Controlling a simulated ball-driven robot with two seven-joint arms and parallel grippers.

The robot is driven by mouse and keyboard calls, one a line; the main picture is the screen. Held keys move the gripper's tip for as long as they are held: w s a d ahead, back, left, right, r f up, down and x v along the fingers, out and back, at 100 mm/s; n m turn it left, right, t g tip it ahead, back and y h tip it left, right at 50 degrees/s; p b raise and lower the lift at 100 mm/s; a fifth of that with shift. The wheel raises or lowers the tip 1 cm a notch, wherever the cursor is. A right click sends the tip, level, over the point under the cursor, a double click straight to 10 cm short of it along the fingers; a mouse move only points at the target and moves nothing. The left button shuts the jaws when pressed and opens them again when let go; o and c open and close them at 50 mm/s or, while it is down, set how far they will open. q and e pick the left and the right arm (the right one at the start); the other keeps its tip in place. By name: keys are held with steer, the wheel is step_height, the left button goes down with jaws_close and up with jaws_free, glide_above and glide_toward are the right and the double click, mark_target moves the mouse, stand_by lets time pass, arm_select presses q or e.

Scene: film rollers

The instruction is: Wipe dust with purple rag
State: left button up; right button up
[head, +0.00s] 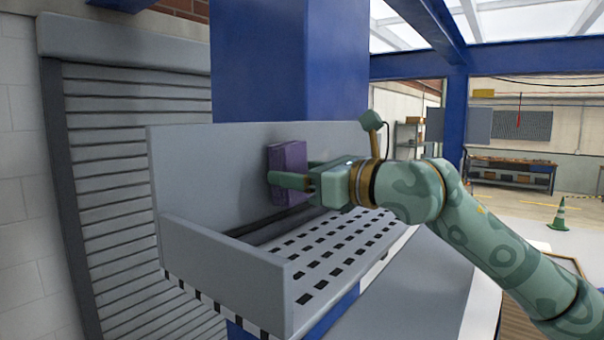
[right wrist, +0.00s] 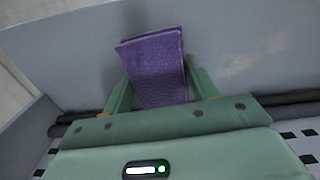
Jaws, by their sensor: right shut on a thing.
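The purple rag (head: 287,160) is a folded, block-like cloth held upright close to the grey back panel of the machine. My right gripper (head: 290,181) is shut on it. In the right wrist view the rag (right wrist: 155,62) stands between the two green fingers of the gripper (right wrist: 153,88), in front of the grey panel (right wrist: 225,40). A pale, brownish dusty smear (right wrist: 255,58) shows on that panel, to the right of the rag. I cannot tell whether the rag touches the panel. My left gripper is not in view.
A dark roller (right wrist: 285,97) runs along the foot of the panel. Below it is a grey perforated bed (head: 335,250) with a raised side wall (head: 225,265) at left. A blue column (head: 290,60) stands behind, and a slatted shutter (head: 135,190) is at left.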

steer(key=shift+w+a, duration=0.25)
steer(key=shift+a, duration=0.05)
